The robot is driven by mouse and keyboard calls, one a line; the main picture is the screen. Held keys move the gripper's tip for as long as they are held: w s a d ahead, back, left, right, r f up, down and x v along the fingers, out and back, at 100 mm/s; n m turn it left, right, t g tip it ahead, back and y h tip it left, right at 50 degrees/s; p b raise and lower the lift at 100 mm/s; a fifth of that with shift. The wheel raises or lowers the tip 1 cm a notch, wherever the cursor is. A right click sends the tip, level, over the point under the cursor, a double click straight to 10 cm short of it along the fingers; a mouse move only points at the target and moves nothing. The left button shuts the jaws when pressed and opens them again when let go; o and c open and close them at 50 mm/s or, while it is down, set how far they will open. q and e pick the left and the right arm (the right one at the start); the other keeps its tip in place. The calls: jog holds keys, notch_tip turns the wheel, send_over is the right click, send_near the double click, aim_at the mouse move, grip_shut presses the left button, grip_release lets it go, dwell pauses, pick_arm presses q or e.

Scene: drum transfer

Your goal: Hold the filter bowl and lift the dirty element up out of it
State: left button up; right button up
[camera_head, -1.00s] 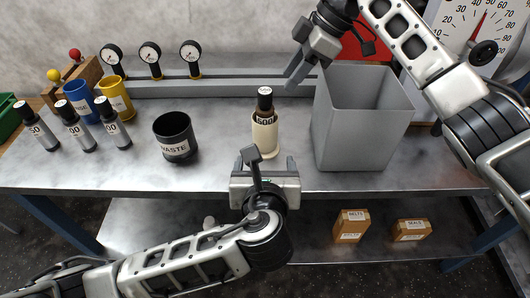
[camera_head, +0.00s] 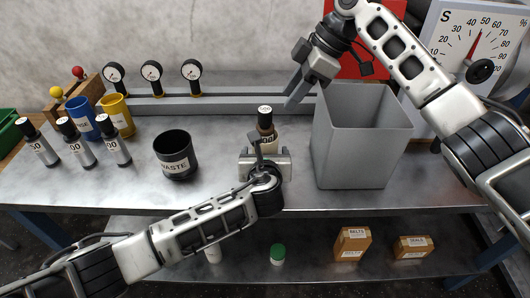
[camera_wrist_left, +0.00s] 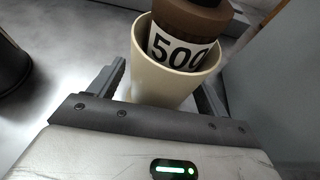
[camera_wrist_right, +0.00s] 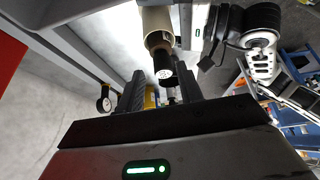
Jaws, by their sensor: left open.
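The cream filter bowl (camera_wrist_left: 152,72) stands upright on the bench, partly hidden behind my left gripper in the head view. The dirty element (camera_head: 265,120), brown with a dark cap and a 500 label, stands in it and sticks out above its rim. My left gripper (camera_head: 265,152) is open, with one finger on each side of the bowl; gaps show in the left wrist view. My right gripper (camera_head: 292,98) is open and empty, raised above the bench behind and right of the element. The element's cap (camera_wrist_right: 162,68) shows beyond its fingers in the right wrist view.
A tall grey bin (camera_head: 361,150) stands close right of the bowl. A black waste cup (camera_head: 176,155) stands to the left, with several labelled cartridges (camera_head: 78,142) and blue (camera_head: 82,118) and yellow (camera_head: 117,114) cups beyond. Gauges (camera_head: 152,75) line the back rail.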

pick_arm(q)
jog(key=shift+w, duration=0.1)
jog(key=c, duration=1.3)
jog(key=shift+c, duration=0.9)
pick_arm(e)
jog(key=o, duration=0.3)
jog(key=shift+o, duration=0.4)
jog(key=shift+s+a+r+m+h, duration=0.15)
jog(key=shift+s+a+m+h, duration=0.1)
jog(key=shift+m, duration=0.25)
jog(key=shift+s+a+r+m+h, duration=0.15)
jog(key=shift+a+m, duration=0.1)
jog(key=shift+m, duration=0.25)
pick_arm(q)
jog(key=shift+f, duration=0.1)
pick_arm(e)
jog(key=m+t+h, duration=0.4)
jog(key=m, duration=0.9)
send_near(266, 111)
jog(key=x, duration=1.1)
jog(key=shift+w+f, duration=0.15)
